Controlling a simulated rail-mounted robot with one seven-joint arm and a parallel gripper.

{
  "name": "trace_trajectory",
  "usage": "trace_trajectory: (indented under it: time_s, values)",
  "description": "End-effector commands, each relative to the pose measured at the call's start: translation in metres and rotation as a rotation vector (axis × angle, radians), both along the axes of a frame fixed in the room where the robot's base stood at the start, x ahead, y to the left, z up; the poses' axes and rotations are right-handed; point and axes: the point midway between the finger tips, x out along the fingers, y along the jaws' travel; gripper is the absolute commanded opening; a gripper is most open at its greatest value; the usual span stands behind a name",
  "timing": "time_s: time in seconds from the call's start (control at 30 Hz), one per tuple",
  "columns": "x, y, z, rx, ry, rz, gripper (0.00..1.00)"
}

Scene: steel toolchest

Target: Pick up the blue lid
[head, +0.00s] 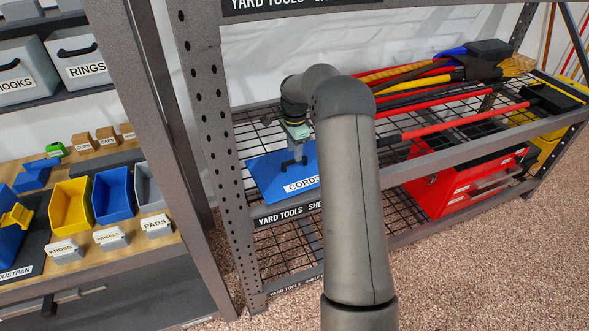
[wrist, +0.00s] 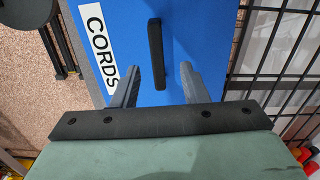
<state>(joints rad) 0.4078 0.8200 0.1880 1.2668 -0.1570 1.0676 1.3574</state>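The blue lid (head: 265,178) lies flat on the wire shelf in the head view, with a white CORDS label along its front edge. In the wrist view the blue lid (wrist: 196,35) fills the upper middle, and its black bar handle (wrist: 155,52) stands out from its surface. My gripper (head: 293,165) is above the lid at the handle in the head view. In the wrist view my gripper (wrist: 159,78) is open, one finger on each side of the handle's near end, with gaps on both sides. My arm hides the lid's right part in the head view.
Long-handled yard tools (head: 440,80) lie on the shelf to the right. A rack upright (head: 215,150) stands left of the lid. A red toolbox (head: 450,185) sits on the lower shelf. Yellow and blue bins (head: 70,205) stand on the wooden bench at left.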

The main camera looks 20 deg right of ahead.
Motion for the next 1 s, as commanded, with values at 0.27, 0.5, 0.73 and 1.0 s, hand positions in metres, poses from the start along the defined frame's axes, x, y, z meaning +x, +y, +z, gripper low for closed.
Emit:
trace_trajectory:
  time_s: [0.27,0.5,0.73,1.0]
  values:
    - [-0.003,0.001,-0.040,0.002,0.004,0.000,0.40]
    - [-0.003,0.001,-0.047,0.001,0.000,0.001,0.40]
    - [-0.003,0.001,-0.047,0.000,0.001,0.001,0.01]
    - [-0.003,0.001,-0.046,0.000,0.000,0.001,0.00]
